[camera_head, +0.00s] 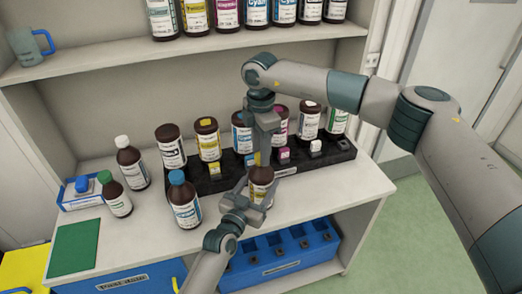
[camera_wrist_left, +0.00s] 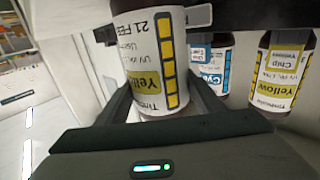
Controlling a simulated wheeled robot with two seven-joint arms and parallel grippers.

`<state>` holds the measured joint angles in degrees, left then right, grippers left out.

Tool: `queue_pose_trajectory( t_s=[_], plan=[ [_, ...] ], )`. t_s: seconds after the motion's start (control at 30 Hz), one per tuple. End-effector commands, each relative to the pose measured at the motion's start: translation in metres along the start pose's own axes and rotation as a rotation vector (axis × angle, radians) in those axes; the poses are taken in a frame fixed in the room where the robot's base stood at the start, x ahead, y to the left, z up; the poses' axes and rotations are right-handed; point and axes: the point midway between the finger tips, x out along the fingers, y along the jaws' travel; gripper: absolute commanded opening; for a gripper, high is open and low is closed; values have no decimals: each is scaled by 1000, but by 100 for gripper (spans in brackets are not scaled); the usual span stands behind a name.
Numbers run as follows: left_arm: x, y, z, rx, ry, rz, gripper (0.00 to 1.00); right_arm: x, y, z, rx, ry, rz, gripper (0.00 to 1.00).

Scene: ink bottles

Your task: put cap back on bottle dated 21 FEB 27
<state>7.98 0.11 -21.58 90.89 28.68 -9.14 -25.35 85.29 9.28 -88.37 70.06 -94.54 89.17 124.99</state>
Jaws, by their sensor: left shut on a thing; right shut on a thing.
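A brown bottle (camera_head: 261,184) is between the fingers of my left gripper (camera_head: 250,203), which is shut on it in front of the black rack. The left wrist view shows this bottle (camera_wrist_left: 150,62) upside down in the picture, with a Yellow label reading 21 FEB; the year is cut off. My right gripper (camera_head: 262,140) points down from above, right over this bottle. It is shut on a small yellow piece, likely the cap (camera_head: 257,158), at the bottle's mouth. I cannot tell whether the cap touches the neck.
Blue-capped (camera_head: 184,200), green-capped (camera_head: 115,195) and white-capped (camera_head: 131,163) bottles stand left. A green mat (camera_head: 75,247) lies at the front left. A blue crate (camera_head: 280,262) is below.

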Motion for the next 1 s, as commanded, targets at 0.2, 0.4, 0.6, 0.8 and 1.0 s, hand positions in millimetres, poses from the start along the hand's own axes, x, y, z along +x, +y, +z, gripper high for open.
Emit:
queue_pose_trajectory(
  t_s=[0.2, 0.4, 0.6, 0.8, 1.0],
  plan=[
    [-1, 0, 1, -1, -2, 0, 0, -1, 2, 2, 328, -2, 4, 12],
    [-1, 0, 1, -1, -3, 0, 0, -1, 2, 2, 606, -1, 5, 12],
    [-1, 0, 2, -1, -3, 0, 0, -1, 2, 2, 719, -1, 4, 12],
    [-1, 0, 2, -1, -3, 0, 0, 0, 2, 2, 720, -1, 4, 12],
    [-1, 0, 2, -1, -3, 0, 0, 0, 2, 2, 718, -1, 3, 51]
  ],
)
